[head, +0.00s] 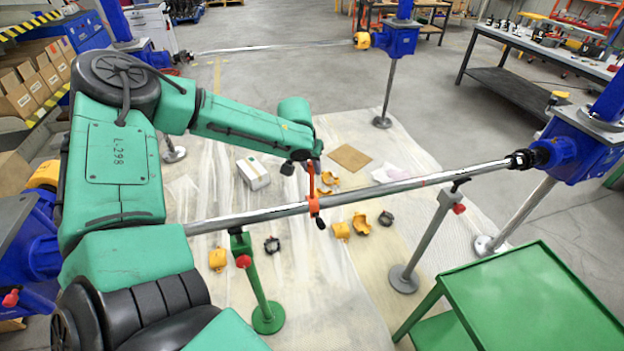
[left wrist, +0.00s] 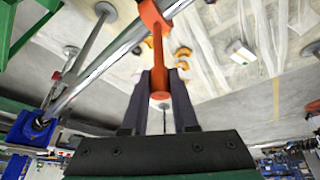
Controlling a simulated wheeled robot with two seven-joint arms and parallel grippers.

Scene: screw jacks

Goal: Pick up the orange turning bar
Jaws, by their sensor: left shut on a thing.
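The orange turning bar (head: 312,187) stands at the long steel shaft, its lower end at the shaft and its upper part reaching up to my left gripper (head: 306,164). In the left wrist view the orange turning bar (left wrist: 158,52) runs down from the shaft (left wrist: 105,60) into the space between the two dark fingers of my left gripper (left wrist: 160,95). The fingers are shut on it near its rounded end. My right gripper is not in view.
The shaft (head: 400,186) crosses the view, carried by a green stand (head: 259,290) and a grey stand (head: 425,238), ending at a blue screw jack (head: 578,148). A green table (head: 530,290) stands at the lower right. Orange parts and a white box (head: 253,173) lie on the floor sheet.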

